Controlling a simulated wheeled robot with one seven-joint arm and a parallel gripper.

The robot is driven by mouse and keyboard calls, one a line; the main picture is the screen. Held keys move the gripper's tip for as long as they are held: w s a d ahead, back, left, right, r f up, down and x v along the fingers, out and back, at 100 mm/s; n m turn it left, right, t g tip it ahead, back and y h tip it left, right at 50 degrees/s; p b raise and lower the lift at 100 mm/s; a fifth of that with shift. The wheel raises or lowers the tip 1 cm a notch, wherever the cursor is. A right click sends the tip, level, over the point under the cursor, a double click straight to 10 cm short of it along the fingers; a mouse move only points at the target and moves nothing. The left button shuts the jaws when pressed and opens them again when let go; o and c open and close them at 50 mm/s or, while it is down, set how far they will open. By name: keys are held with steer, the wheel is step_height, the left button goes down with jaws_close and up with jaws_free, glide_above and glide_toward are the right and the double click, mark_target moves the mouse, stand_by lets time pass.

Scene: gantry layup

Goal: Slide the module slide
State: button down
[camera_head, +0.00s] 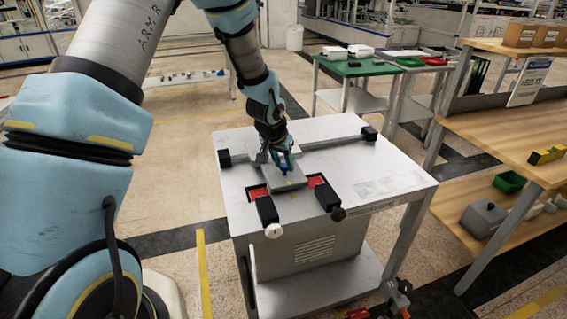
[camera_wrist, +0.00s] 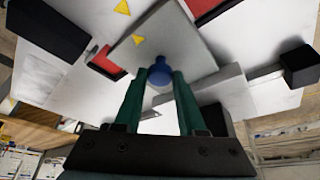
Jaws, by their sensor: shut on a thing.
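The module slide is a grey square plate (camera_head: 286,180) on the white table's top, near a long grey rail. A blue knob (camera_wrist: 160,75) stands on the plate and shows in the wrist view between my green fingers. My gripper (camera_head: 284,168) points down over the plate and is shut on the blue knob. In the wrist view the plate (camera_wrist: 180,40) fills the upper middle, with a yellow triangle mark on it. Red patches (camera_head: 317,181) show on the table beside the plate. The plate's underside is hidden.
Two black blocks with round ends, the left one (camera_head: 266,209) and the right one (camera_head: 328,197), lie at the table's front. Black end blocks (camera_head: 369,133) cap the rail. A wooden shelf bench (camera_head: 510,90) stands at the right. The table top (camera_head: 385,165) is clear at the right.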

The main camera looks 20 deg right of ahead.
stand_by(0.5)
steer(key=s+d+b, duration=0.1)
steer(key=d+b, duration=0.1)
steer(key=d, duration=0.7)
steer(key=s+d+b, duration=0.1)
steer(key=d+b, duration=0.1)
steer(key=d, duration=0.8)
steer(key=s+d+b, duration=0.1)
steer(key=d+b, duration=0.1)
steer(key=d, duration=0.7)
steer(key=shift+s+d, duration=0.35)
steer(key=shift+s+d+r, duration=0.1)
steer(key=shift+d, duration=0.65)
steer(key=c, duration=0.8)
jaws_free()
steer(key=shift+d, duration=0.15)
steer(key=shift+o, duration=1.4)
steer(key=b+v, duration=0.2)
steer(key=v, duration=0.8)
steer(key=shift+a+r+b, duration=0.2)
steer(key=shift+r+b, duration=0.15)
steer(key=shift+b, duration=0.05)
